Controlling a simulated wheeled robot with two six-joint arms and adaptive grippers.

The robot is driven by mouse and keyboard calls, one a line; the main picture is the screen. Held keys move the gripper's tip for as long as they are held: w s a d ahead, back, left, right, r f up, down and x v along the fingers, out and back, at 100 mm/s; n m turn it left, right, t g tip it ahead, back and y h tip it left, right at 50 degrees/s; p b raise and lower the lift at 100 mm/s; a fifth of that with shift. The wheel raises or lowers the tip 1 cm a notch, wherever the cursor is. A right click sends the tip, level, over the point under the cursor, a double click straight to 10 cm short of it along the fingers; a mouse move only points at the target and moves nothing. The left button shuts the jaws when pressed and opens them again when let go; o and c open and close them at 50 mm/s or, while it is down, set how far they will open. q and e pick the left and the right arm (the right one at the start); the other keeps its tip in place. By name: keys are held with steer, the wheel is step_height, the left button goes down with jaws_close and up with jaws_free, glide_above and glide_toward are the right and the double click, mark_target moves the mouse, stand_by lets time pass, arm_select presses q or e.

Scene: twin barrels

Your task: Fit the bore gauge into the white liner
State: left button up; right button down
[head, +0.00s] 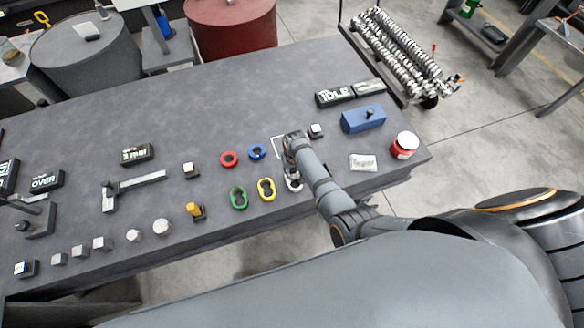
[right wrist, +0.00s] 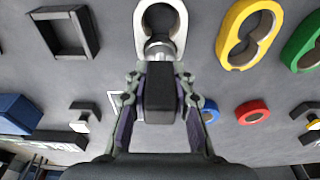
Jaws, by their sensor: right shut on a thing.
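In the right wrist view, my right gripper (right wrist: 160,84) is shut on the bore gauge, which has a dark block-shaped handle (right wrist: 160,92) and a silver round end (right wrist: 158,48). The silver end is at the near bore of the white liner (right wrist: 141,22); I cannot tell whether it is inside or just over it. The liner's other bore shows open and dark. In the head view, my right gripper (head: 292,141) is low over the table, and my arm hides most of the white liner (head: 293,185). My left gripper is out of view.
A yellow liner (head: 259,189) and a green liner (head: 232,200) lie left of the white one. A red ring (head: 222,158) and a blue ring (head: 251,151) lie behind them. A blue block (head: 356,121) and a red jar (head: 400,149) stand right of my arm.

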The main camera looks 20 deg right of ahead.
steer(key=shift+f+b, duration=0.45)
steer(key=shift+f, duration=0.2)
steer(key=c, duration=1.1)
jaws_free()
steer(key=shift+o, duration=0.2)
steer(key=shift+s, duration=0.1)
steer(key=r, duration=0.5)
steer(key=s+r, duration=0.1)
steer(key=r, duration=0.1)
steer(key=shift+r, duration=0.25)
